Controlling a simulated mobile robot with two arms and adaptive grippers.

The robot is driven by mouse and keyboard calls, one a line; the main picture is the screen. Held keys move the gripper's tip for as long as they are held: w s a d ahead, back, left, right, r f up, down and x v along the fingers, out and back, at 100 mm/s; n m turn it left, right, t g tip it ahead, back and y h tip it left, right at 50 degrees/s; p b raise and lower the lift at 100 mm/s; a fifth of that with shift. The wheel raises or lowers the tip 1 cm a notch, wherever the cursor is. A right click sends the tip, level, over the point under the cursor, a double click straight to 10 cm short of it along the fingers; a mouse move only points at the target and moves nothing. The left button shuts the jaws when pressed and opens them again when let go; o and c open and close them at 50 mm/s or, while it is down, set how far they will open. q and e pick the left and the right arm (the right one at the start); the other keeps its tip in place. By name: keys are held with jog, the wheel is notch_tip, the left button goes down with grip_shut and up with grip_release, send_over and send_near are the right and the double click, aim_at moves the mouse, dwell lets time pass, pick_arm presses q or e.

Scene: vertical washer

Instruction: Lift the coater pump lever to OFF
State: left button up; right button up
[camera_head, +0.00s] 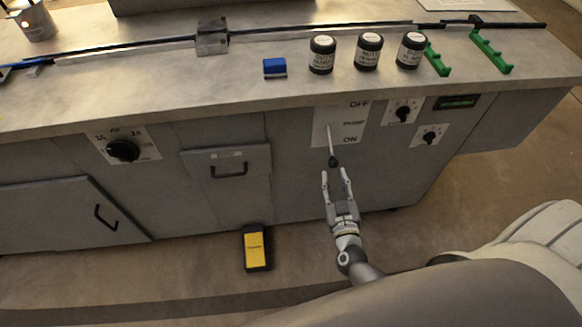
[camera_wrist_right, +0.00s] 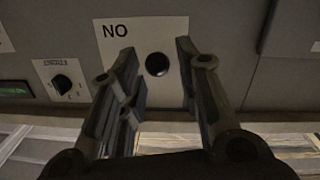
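The pump lever (camera_head: 331,144) is a thin light rod with a dark round knob on the white OFF/PUMP/ON panel (camera_head: 356,123). It hangs down, with its knob beside the ON label at the panel's lower edge. My right gripper (camera_head: 336,174) is open just below the knob, fingers pointing up at the panel. In the right wrist view the black knob (camera_wrist_right: 157,64) shows between the spread fingers (camera_wrist_right: 154,50), with visible gaps on both sides. The rod is hidden behind the knob there. My left gripper is not in view.
Dials (camera_head: 403,112) sit right of the panel, a cabinet door with a handle (camera_head: 230,170) to its left. Several jars (camera_head: 367,52), a blue block (camera_head: 275,67) and green holders (camera_head: 491,51) stand on the counter above. A yellow-black device (camera_head: 256,247) is below the front.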

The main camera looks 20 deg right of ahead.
aim_at(334, 164)
jog(key=shift+w+a+r+m+h, duration=0.15)
jog(key=shift+r+h, duration=0.1)
jog(key=shift+r, duration=0.3)
jog(key=shift+w+d+r+m+h, duration=0.15)
jog(key=shift+r+h, duration=0.1)
jog(key=shift+r, duration=0.3)
jog(key=x, duration=0.4)
jog(key=shift+d, duration=0.15)
jog(key=x, duration=0.6)
jog(key=shift+w+b, duration=0.15)
jog(key=shift+b, duration=0.2)
jog(key=shift+c, duration=0.9)
jog(key=c, duration=0.5)
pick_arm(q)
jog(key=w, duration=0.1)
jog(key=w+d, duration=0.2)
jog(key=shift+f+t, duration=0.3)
pick_arm(e)
grip_shut()
